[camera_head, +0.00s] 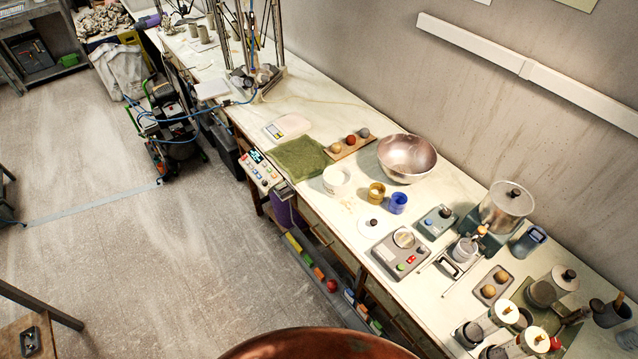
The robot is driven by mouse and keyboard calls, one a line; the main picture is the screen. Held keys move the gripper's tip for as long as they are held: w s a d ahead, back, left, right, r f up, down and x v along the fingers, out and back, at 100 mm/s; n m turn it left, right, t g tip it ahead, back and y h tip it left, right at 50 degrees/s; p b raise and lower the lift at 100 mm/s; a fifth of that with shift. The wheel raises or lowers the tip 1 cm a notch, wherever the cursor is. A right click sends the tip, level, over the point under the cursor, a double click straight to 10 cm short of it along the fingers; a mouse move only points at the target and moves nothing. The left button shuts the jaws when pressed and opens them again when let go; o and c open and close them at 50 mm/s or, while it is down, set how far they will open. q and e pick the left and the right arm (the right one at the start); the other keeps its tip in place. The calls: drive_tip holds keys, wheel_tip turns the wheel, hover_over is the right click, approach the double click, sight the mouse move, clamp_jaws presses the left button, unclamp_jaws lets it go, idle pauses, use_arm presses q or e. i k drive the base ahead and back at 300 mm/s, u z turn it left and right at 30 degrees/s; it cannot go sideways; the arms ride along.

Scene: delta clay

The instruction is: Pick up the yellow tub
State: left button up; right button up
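The yellow tub (376,194) is a small open round container standing on the long white workbench (335,215). The similar blue tub (397,204) stands close on its right. A larger white tub (337,181) stands to its left, and a big metal bowl (406,158) is just behind it. Neither of my grippers is in view, so their distance from the yellow tub cannot be told.
A white lid (372,225) and a grey scale-like device (401,253) lie in front of the tubs. A green cloth (301,158) and a board with balls (349,144) lie farther back. Jars and machines crowd the bench's right end.

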sight(377, 190)
drive_tip(key=z, duration=1.3)
drive_tip(key=k, duration=0.35)
drive_tip(key=u, duration=0.35)
